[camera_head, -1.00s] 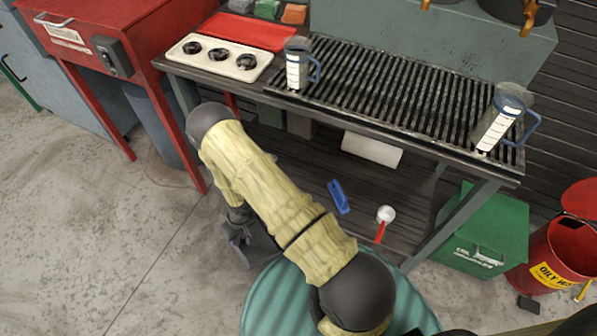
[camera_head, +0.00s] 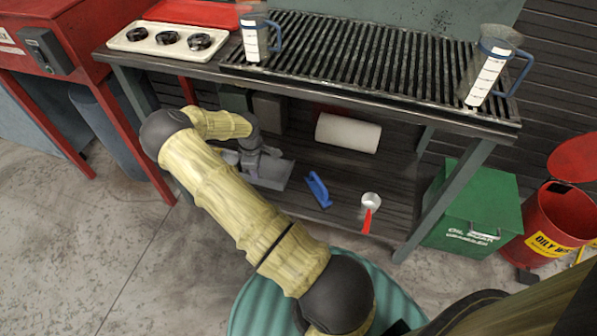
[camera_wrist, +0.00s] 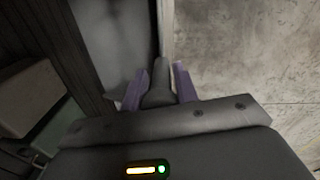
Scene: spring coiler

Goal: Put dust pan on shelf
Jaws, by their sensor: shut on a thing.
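The dust pan (camera_head: 273,175) is grey and sits at the left end of the dark lower shelf (camera_head: 345,195) under the grill bench. My gripper (camera_head: 257,165) is at its handle. In the wrist view my gripper (camera_wrist: 157,85) has its purple fingers on either side of the grey handle (camera_wrist: 157,93), shut on it. The grey pan (camera_wrist: 115,40) reaches away from the fingers, with dark slats to its left and concrete floor to its right. I cannot tell whether the pan touches the shelf.
A blue brush (camera_head: 318,190), a red-handled scoop (camera_head: 369,208) and a white roll (camera_head: 348,133) are on the shelf to the right. The bench's slatted top (camera_head: 350,60) is above my gripper. A green box (camera_head: 472,205) and a red bin (camera_head: 555,230) stand at the right.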

